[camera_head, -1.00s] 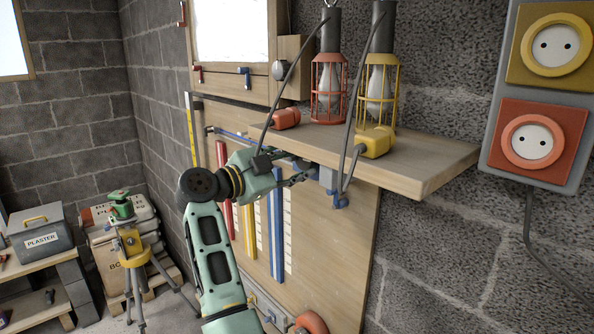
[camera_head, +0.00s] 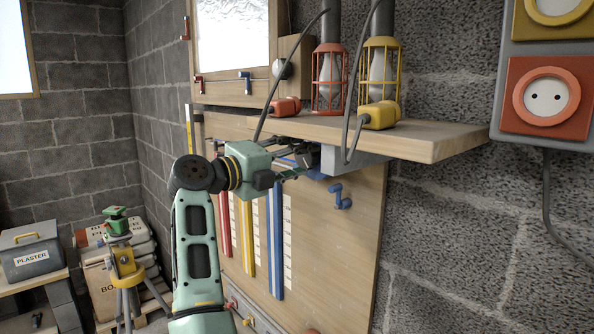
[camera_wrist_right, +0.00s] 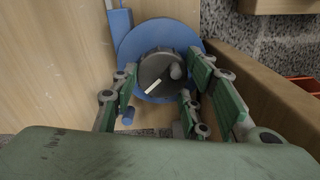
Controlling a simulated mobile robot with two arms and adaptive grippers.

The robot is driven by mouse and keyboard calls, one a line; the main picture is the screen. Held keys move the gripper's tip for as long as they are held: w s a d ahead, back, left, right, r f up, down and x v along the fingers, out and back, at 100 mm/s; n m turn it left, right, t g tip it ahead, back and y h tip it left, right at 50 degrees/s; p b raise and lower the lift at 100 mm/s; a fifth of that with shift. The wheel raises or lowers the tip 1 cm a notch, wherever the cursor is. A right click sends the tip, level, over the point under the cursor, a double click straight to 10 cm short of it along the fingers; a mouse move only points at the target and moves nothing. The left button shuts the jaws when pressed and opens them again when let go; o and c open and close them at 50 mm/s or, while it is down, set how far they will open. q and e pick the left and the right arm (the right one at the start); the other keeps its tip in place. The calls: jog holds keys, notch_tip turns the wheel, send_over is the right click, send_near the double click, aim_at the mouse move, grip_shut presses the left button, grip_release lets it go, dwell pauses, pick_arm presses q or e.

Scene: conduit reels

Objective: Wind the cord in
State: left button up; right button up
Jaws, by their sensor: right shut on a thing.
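In the right wrist view, a blue disc (camera_wrist_right: 134,42) with a dark round knob (camera_wrist_right: 153,70) at its middle faces me. The knob bears a white mark. My right gripper (camera_wrist_right: 165,88) has its green fingers on both sides of the knob and is shut on it. In the head view this gripper (camera_head: 302,160) reaches under the wooden shelf, and its fingertips are partly hidden. A blue crank-like piece (camera_head: 341,196) is on the board below. Dark cords (camera_head: 286,80) run between the lamps and the shelf; which belongs to the disc I cannot tell. My left gripper is out of view.
The shelf (camera_head: 440,140) is close above my right gripper. A red lamp (camera_head: 329,82) and a yellow lamp (camera_head: 380,80) stand over it, with a red plug (camera_head: 285,106) and a yellow plug (camera_head: 379,115). Coloured strips (camera_head: 275,240) line the board below.

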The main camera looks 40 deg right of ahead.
jog(key=m+b, duration=0.1)
jog(key=m, duration=0.1)
jog(key=f+m+b, duration=0.1)
jog(key=m, duration=0.1)
jog(key=shift+m+b, duration=0.3)
jog(key=shift+m, duration=0.1)
jog(key=m+b, duration=0.2)
jog(key=m, duration=0.2)
jog(key=shift+w, duration=0.1)
jog(key=m+b, duration=0.1)
jog(key=m, duration=0.4)
jog(key=shift+r, duration=0.15)
jog(key=m+b, duration=0.1)
jog(key=m, duration=0.4)
jog(key=shift+r, duration=0.15)
jog(key=m+b, duration=0.1)
jog(key=m, duration=0.4)
jog(key=shift+r+m, duration=0.15)
jog(key=shift+m, duration=0.25)
jog(key=m, duration=0.5)
jog(key=shift+r+m, duration=0.15)
jog(key=shift+m, duration=0.15)
jog(key=m+b, duration=0.1)
jog(key=m, duration=0.4)
jog(key=shift+r, duration=0.15)
jog(key=m, duration=0.5)
jog(key=shift+s+r+m, duration=0.15)
jog(key=shift+s+m, duration=0.05)
jog(key=shift+m, duration=0.2)
